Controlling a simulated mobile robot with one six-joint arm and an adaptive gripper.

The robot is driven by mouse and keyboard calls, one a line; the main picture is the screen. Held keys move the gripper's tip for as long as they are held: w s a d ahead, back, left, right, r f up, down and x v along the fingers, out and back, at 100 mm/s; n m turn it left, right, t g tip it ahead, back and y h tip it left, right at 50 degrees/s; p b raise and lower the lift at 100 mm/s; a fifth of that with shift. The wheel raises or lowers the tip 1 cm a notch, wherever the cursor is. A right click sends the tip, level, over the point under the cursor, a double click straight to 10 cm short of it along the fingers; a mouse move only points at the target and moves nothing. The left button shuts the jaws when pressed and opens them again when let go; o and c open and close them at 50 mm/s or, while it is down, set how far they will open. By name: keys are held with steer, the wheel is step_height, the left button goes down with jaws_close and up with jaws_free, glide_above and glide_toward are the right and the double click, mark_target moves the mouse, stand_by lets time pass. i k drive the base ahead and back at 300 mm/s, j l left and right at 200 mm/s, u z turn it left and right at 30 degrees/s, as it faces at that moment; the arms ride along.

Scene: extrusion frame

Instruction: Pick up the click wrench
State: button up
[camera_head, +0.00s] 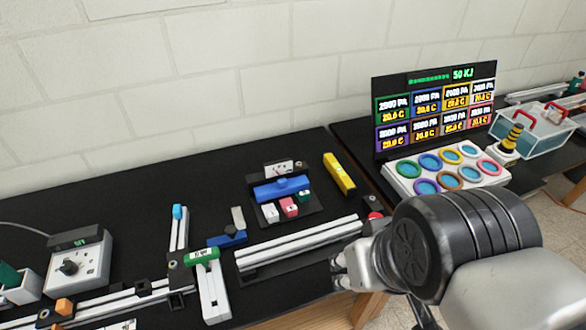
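I cannot make out for sure which thing is the click wrench. A slim rod with a light blue tip (178,212) stands out on the left part of the black table, and its lower end meets the extrusion parts. My gripper (345,270) is at the table's front edge, right of the long pale extrusion bars (295,245). My own wrist covers most of it, and its fingers are too small to read. No held thing shows. A part with a red top (375,215) lies just behind my gripper.
A stand with a blue bar (281,188) and a yellow block (339,173) lie behind the bars. A green-labelled extrusion (213,290) and a grey control box (78,268) are left. A display (435,105) and ring tray (408,188) stand right. The table's back left is clear.

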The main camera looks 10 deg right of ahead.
mark_target(203, 256)
steer(key=i+j+u, duration=0.15)
steer(key=u, duration=0.35)
steer(key=i+j+u, duration=0.2)
steer(key=u, duration=0.25)
